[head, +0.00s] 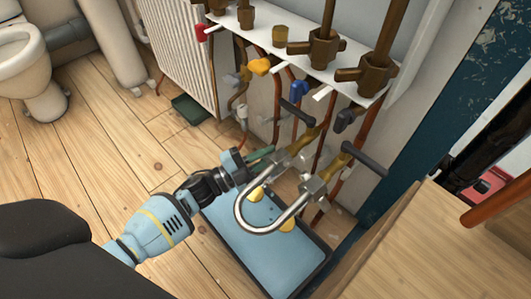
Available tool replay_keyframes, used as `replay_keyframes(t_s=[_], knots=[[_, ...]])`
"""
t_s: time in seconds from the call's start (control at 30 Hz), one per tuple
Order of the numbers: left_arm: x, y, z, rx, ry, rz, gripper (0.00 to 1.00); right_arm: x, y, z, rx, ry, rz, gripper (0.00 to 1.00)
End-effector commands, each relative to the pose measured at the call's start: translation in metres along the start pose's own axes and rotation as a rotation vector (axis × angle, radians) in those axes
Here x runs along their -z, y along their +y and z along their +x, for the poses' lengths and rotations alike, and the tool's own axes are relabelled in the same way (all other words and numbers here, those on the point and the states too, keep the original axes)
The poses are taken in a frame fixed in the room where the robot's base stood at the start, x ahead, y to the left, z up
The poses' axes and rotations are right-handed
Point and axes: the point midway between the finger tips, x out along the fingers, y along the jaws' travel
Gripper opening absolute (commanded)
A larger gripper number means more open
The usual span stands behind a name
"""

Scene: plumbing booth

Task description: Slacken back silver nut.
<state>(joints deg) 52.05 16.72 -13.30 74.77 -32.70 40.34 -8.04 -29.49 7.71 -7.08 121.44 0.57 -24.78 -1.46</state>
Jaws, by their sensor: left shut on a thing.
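A silver U-shaped pipe (243,218) hangs from two brass valve fittings. The back silver nut (279,167) is at its far end, partly hidden by the pipe and fittings. The front silver nut (313,190) is at its near end. My left gripper (243,161) comes in from the left beside the back nut. It is shut on a slim dark green tool (263,152), whose far end reaches toward the back fitting. I cannot tell whether the tool touches the nut. My right gripper is not in view.
A blue tray (235,258) lies on the floor under the pipe, with yellow pieces in it. Black lever handles (364,159) and copper pipes crowd the wall side. A wooden surface (440,250) stands at the right. The wooden floor at left is mostly clear.

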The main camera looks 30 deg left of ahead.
Motion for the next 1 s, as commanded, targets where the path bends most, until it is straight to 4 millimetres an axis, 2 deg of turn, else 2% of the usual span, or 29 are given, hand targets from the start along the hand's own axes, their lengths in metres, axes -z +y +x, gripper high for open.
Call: replay_keyframes(t_s=[0.57, 0.6, 0.73, 1.0], knots=[[0.0003, 0.0026, -0.0005, 0.012, 0.001, -0.034, 0.0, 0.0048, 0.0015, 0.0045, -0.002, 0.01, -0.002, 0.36], [0.0004, 0.0026, -0.0004, 0.012, 0.001, -0.034, 0.16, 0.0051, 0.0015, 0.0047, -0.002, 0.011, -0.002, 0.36], [0.0003, 0.0026, -0.0004, 0.012, 0.0, -0.033, 0.33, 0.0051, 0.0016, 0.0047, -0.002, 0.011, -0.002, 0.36], [0.0002, 0.0022, -0.0002, 0.012, 0.0, -0.031, 0.35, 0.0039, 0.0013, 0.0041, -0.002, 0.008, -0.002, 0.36]])
